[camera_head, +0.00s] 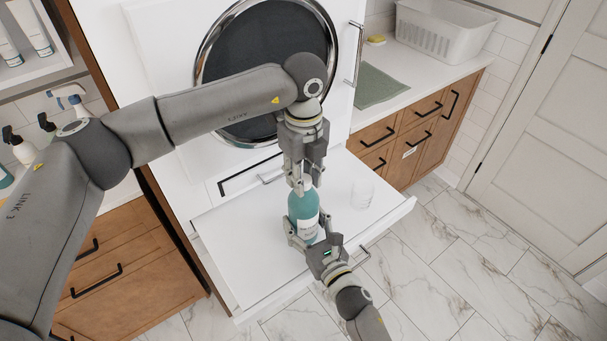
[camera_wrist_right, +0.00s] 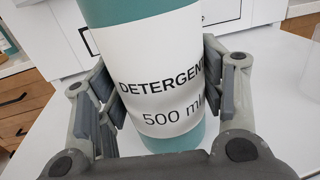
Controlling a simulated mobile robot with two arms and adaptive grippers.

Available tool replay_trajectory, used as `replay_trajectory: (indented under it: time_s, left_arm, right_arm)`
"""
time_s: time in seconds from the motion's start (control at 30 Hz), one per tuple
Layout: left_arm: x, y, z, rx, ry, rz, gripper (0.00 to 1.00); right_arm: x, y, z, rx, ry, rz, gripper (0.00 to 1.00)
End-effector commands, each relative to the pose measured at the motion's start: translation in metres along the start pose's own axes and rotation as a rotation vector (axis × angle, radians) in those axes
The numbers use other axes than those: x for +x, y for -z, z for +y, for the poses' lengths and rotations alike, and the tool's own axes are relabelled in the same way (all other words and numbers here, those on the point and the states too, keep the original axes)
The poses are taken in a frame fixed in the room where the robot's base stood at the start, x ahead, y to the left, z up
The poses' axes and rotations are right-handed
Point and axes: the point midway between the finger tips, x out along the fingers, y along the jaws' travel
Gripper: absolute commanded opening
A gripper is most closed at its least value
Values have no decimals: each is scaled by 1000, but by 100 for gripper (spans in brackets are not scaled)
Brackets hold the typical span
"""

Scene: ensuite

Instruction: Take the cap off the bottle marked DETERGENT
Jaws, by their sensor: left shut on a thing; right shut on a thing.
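The teal bottle (camera_head: 303,208) stands upright on the white pull-out shelf (camera_head: 255,232) in the head view. In the right wrist view its white label reads DETERGENT 500 ml on the bottle (camera_wrist_right: 150,75). My right gripper (camera_head: 306,240) is shut on the lower part of the bottle, with a finger on each side of it, also in the right wrist view (camera_wrist_right: 160,100). My left gripper (camera_head: 302,185) points down from above and is shut at the bottle's top. The cap is mostly hidden between its fingers, so I cannot tell how it sits.
A clear glass (camera_head: 362,195) stands on the shelf right of the bottle. The round machine door (camera_head: 265,30) is behind. A green cloth (camera_head: 378,86) and a white basket (camera_head: 440,38) are on the right counter. Several bottles (camera_head: 22,147) stand at left.

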Motion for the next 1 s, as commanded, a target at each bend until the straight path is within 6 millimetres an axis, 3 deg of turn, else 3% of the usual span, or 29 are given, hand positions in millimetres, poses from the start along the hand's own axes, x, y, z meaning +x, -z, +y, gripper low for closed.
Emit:
replay_trajectory:
  time_s: [0.2,0.33,1.0]
  left_arm:
    - [0,-1,0,-330,2,-1,0]
    - [-1,-1,0,-428,3,-1,0]
    - [-2,-1,-1,-430,3,-1,0]
  right_arm:
    - [0,1,0,0,-1,2,0]
    - [0,1,0,-1,-1,2,0]
    - [0,1,0,0,0,2,0]
